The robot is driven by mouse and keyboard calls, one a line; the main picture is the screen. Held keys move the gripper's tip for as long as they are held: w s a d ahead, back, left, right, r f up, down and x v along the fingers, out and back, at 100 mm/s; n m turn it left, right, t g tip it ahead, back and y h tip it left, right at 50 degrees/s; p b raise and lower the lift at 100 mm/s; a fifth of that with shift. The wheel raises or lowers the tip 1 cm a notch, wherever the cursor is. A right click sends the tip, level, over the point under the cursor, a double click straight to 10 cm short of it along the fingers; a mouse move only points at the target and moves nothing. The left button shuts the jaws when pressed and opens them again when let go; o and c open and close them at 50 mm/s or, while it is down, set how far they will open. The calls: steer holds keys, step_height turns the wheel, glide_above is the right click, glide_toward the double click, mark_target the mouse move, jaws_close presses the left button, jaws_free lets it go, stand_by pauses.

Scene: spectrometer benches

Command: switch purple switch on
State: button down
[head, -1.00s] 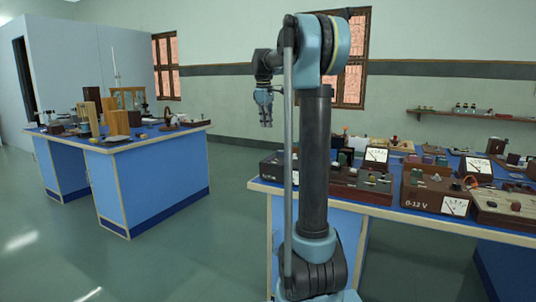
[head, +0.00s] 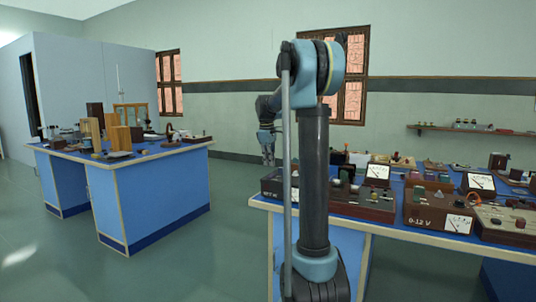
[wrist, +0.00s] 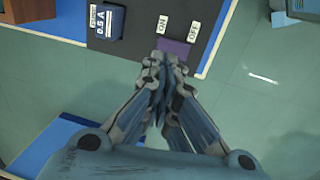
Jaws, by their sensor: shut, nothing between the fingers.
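In the wrist view a purple switch (wrist: 174,47) sits on a dark box (wrist: 218,15) near the bench edge. An ON label (wrist: 162,25) and an OFF label (wrist: 193,31) lie beyond it, side by side. My gripper (wrist: 159,63) is shut and empty, its fingertips pointing at the switch and covering its near edge in this view. Whether they touch it I cannot tell. In the head view my gripper (head: 267,161) hangs above the left end of the right bench (head: 375,215). I cannot make out the purple switch there.
A fuse block marked 0.5 A (wrist: 106,22) stands on the same box, left of the switch. Several meters and boxes, one marked 0-12 V (head: 432,213), crowd the right bench. A second blue bench (head: 165,200) stands left, with open floor (head: 205,265) between.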

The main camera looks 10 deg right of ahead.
steer(key=shift+w+d+f, duration=0.1)
steer(key=shift+f, duration=0.9)
steer(key=shift+w+d+f, duration=0.1)
steer(key=shift+f, duration=0.85)
steer(key=shift+w+d+f+g+y, duration=0.1)
steer(key=shift+w+f+g+y, duration=0.05)
steer(key=shift+f+g+y, duration=0.15)
steer(key=shift+s+a+r, duration=0.1)
steer(key=shift+s+a, duration=0.1)
steer(key=shift+s+a+r, duration=0.15)
steer(key=shift+s+a, duration=0.2)
steer(key=shift+s, duration=0.15)
step_height(320, 180, up, 14)
steer(key=w+d, duration=0.1)
steer(key=shift+w, duration=0.35)
